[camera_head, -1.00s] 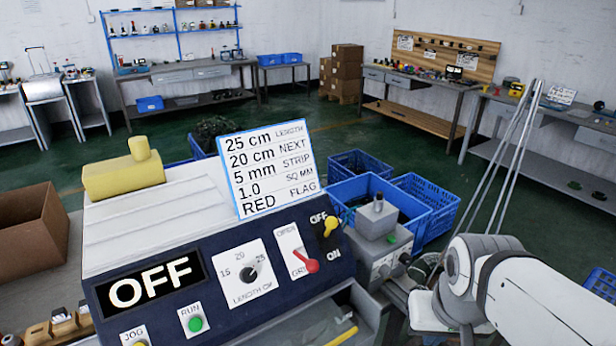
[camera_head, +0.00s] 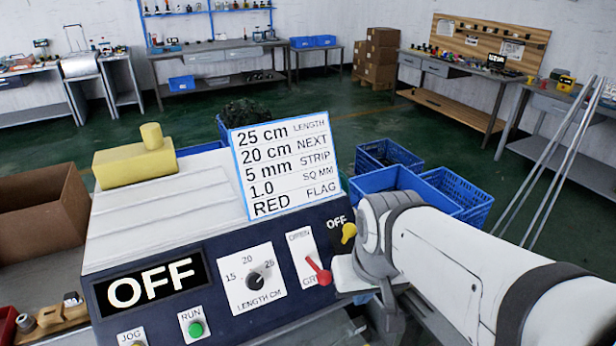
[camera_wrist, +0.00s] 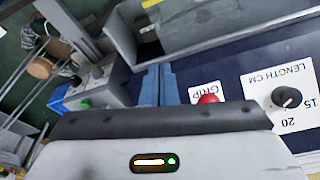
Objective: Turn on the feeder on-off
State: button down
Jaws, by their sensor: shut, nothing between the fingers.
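The feeder on-off switch is a yellow lever (camera_head: 348,233) at the right end of the dark blue panel in the head view. Its OFF label shows above it; the ON side is hidden by my arm. The black display (camera_head: 151,285) reads OFF. My gripper (camera_wrist: 160,70) is shut and empty over the panel in the wrist view, beside the GRIP label. My wrist is just right of the yellow lever in the head view; whether they touch cannot be told. The yellow lever is not visible in the wrist view.
A red lever (camera_head: 319,272) on the OPEN/GRIP plate is close left of my wrist. The black length knob (camera_head: 255,280) and green RUN button (camera_head: 196,328) are further left. A sign card (camera_head: 285,165) stands behind the panel. Blue crates (camera_head: 405,187) are behind my arm.

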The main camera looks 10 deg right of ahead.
aim_at(347, 234)
notch_tip(347, 234, up, 12)
jog(key=w+a+n+p, duration=0.2)
jog(key=w+p, duration=0.1)
jog(key=p, duration=0.7)
jog(key=w+a+r+n+g+h, duration=0.1)
jog(key=w+a+r+n+h, duration=0.1)
jog(key=w, duration=0.4)
jog(key=w+a+r+n+g+h, duration=0.1)
jog(key=w+a+r+n+h, duration=0.1)
jog(key=w, duration=0.5)
jog(key=a+r+n, duration=0.1)
jog(key=a+n, duration=0.1)
jog(key=a, duration=0.1)
jog(key=shift+r+n+g+h, duration=0.2)
jog(key=shift+n+g+h, duration=0.1)
jog(key=shift+n+h, duration=0.1)
jog(key=shift+f, duration=0.1)
